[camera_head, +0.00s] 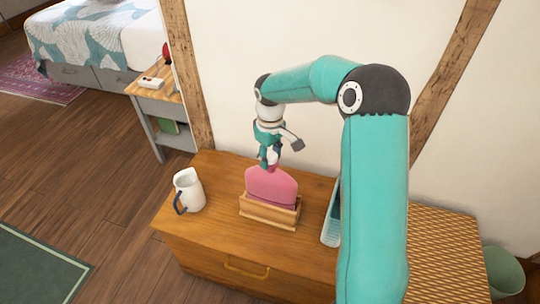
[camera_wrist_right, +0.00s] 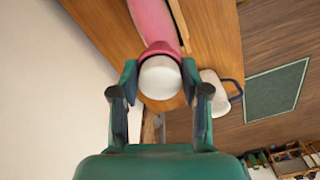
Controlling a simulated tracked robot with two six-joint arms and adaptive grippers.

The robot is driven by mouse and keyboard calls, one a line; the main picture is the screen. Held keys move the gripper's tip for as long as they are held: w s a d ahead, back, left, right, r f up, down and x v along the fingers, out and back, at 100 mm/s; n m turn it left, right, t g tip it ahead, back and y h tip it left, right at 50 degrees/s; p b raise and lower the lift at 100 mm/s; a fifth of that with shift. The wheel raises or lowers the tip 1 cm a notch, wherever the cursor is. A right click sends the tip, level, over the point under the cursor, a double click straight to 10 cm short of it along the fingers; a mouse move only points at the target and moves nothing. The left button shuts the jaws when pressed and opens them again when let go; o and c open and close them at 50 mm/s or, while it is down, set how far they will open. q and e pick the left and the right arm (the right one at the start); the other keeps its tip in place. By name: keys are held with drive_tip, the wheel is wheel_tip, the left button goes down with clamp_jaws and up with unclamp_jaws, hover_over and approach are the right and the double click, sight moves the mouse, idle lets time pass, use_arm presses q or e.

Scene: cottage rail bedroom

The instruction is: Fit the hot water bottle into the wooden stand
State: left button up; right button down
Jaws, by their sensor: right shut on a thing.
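The pink hot water bottle (camera_head: 271,188) is upright above the wooden stand (camera_head: 268,213) on the dresser top. Its lower edge is hidden behind the stand's front rail, so I cannot tell how deep it sits. My right gripper (camera_head: 270,160) is shut on the bottle's neck from above. In the right wrist view, the fingers (camera_wrist_right: 160,88) are on both sides of the bottle's pale round cap (camera_wrist_right: 160,78), with the pink body (camera_wrist_right: 153,20) beyond. My left gripper is not in view.
A white jug (camera_head: 188,188) stands on the dresser (camera_head: 215,237) left of the stand. A pale teal tray-like item (camera_head: 331,225) is on the right, partly hidden by my right arm. The wall is close behind. Dresser top between jug and stand is clear.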

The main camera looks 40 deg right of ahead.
drive_tip(key=shift+f+b, duration=0.3)
drive_tip(key=shift+f, duration=0.1)
drive_tip(key=shift+c, duration=2.4)
unclamp_jaws()
drive_tip(key=shift+f, duration=0.1)
wheel_tip(320, 180, up, 12)
